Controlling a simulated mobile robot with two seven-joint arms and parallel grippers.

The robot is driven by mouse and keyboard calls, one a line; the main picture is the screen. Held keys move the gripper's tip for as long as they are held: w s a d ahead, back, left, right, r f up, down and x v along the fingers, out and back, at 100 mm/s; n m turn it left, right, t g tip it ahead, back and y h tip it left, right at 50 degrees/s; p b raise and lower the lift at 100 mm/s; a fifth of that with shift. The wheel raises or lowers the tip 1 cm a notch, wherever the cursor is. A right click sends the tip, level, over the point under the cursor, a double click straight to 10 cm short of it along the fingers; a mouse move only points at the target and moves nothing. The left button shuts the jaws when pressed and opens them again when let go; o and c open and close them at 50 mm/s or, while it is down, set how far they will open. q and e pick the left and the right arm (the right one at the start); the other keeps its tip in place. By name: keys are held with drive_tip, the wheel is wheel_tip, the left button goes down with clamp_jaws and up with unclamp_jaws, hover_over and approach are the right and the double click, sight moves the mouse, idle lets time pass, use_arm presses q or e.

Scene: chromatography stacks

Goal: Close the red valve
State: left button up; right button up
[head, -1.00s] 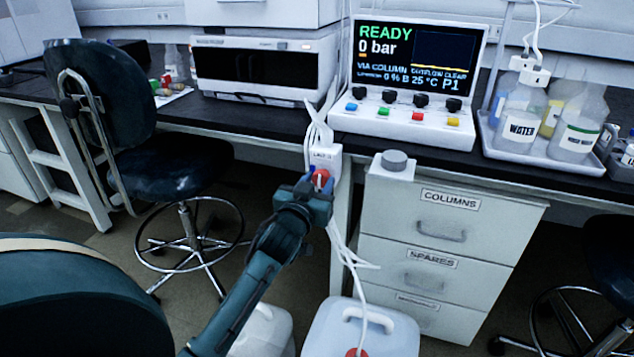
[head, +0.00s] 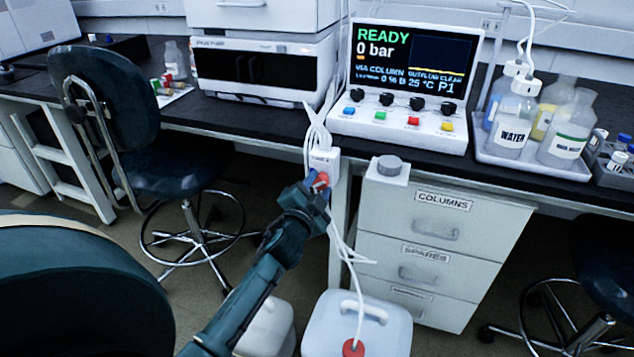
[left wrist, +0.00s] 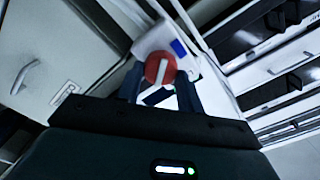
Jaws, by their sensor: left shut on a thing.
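The red valve (head: 321,180) is a round red knob with a white bar across it, on a white block (head: 322,160) at the bench's front edge. In the left wrist view the red valve (left wrist: 160,69) sits between the fingers of my left gripper (left wrist: 160,88). My left gripper (head: 317,187) reaches up to it from below and is shut on it. The fingers partly hide the knob in the head view. The white bar on the knob looks roughly upright in the wrist view. My right gripper is not in view.
White tubes (head: 337,238) hang below the valve to a white jug (head: 357,330) on the floor. A drawer cabinet (head: 440,255) stands right of the valve, with a grey knob (head: 389,165) on top. The monitor (head: 410,75) reads READY, 0 bar. A stool (head: 165,170) stands left.

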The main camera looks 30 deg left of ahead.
use_arm(q)
drive_tip(key=m, duration=0.4)
drive_tip(key=shift+p, duration=0.4)
drive_tip(key=shift+f+m, duration=0.1)
drive_tip(key=shift+m, duration=1.5)
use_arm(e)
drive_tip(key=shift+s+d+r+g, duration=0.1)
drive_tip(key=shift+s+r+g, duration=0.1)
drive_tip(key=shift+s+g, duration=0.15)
use_arm(q)
drive_tip(key=shift+m, duration=0.3)
drive_tip(key=o, duration=1)
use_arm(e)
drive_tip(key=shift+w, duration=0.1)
use_arm(q)
drive_tip(key=v, duration=1.3)
drive_tip(key=shift+s+f+p, duration=0.1)
drive_tip(key=shift+p, duration=0.25)
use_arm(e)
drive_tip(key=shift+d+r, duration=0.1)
